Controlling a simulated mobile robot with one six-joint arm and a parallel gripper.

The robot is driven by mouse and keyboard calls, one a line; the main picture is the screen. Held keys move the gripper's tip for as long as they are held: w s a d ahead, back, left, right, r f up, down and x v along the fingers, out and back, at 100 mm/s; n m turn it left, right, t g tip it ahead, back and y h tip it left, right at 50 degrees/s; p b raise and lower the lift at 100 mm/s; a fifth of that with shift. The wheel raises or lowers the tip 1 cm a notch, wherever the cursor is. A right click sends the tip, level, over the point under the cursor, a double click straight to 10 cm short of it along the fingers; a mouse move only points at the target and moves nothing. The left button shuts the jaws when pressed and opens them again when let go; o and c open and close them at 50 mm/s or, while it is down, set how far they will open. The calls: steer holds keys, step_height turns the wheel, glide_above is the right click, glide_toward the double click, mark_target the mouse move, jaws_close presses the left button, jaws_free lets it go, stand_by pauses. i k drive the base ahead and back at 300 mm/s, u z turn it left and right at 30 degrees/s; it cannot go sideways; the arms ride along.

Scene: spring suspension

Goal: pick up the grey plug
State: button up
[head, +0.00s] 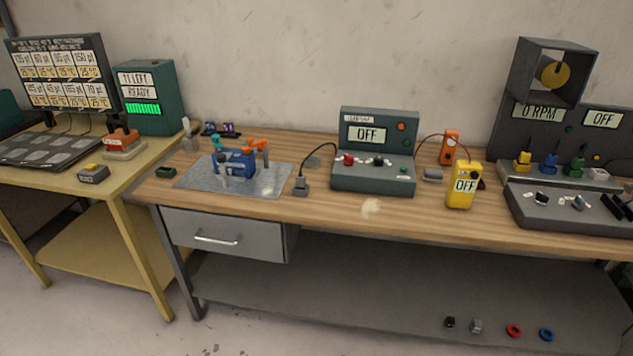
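A small grey plug-like piece (301,186) stands on the wooden bench at the end of a black cable, left of the grey-green "OFF" box (373,177). Another small grey piece (477,326) sits on the lower shelf (400,290), just right of a small black piece (449,322). I cannot tell for certain which of the two is the grey plug. My gripper is not in view.
A metal plate (190,182) with a blue vise (235,163) lies left of the cable. A yellow meter (461,186) stands right of the "OFF" box. Red (513,330) and blue (547,334) rings lie on the shelf. A drawer (225,234) hangs under the bench's left part.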

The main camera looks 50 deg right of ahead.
mark_target(299, 179)
steer(key=z, duration=4.85)
steer(key=i, duration=0.1)
steer(key=u, duration=3.45)
steer(key=k, duration=0.9)
steer(key=u, duration=0.15)
steer(key=i, duration=0.7)
